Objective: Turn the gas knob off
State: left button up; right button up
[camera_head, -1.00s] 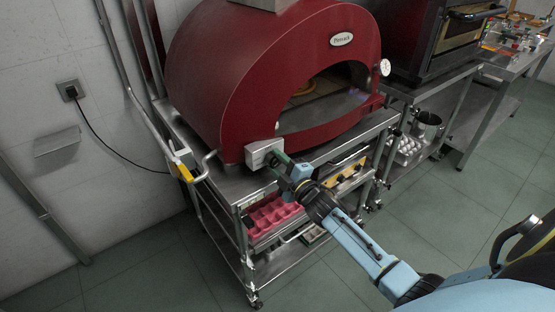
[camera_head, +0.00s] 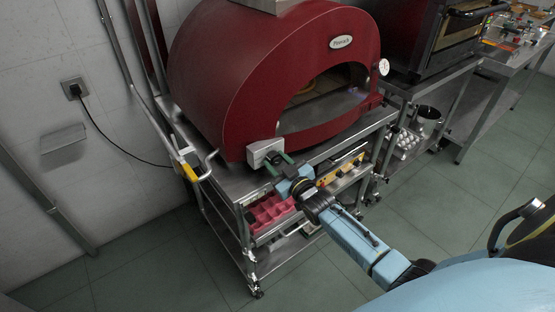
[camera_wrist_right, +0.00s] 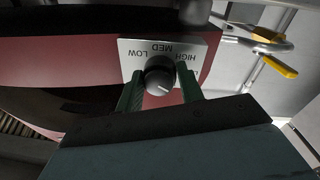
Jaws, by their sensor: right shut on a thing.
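The gas knob (camera_wrist_right: 159,75) is a round black knob on a light metal plate (camera_wrist_right: 190,57) marked LOW, MED and HIGH, upside down in the right wrist view. A pale mark shows on the knob's lower face, away from the words. My right gripper (camera_wrist_right: 161,92) has its green fingers on either side of the knob and is shut on it. In the head view my right gripper (camera_head: 282,160) meets the grey control box (camera_head: 264,151) at the front left of the red oven (camera_head: 235,75); the knob itself is hidden there. My left gripper is out of view.
A pipe valve with a yellow handle (camera_head: 188,171) is left of the control box. The oven stands on a steel cart (camera_head: 227,190) with red bins (camera_head: 270,213) below. A second oven (camera_head: 432,40) stands at the right. Green floor is open in front.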

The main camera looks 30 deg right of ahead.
jog(key=m, duration=0.2)
jog(key=shift+m+p, duration=0.35)
jog(key=shift+m, duration=0.05)
jog(key=m, duration=0.3)
jog(key=shift+m+p, duration=0.3)
jog(key=m, duration=0.5)
jog(key=shift+g, duration=0.4)
jog(key=shift+m, duration=0.4)
jog(key=o, duration=1)
jog(key=s, duration=0.9)
jog(key=s+p, duration=0.1)
jog(key=s, duration=0.3)
jog(key=shift+s+d+r, duration=0.2)
jog(key=shift+d+r, duration=0.05)
jog(key=shift+r, duration=0.15)
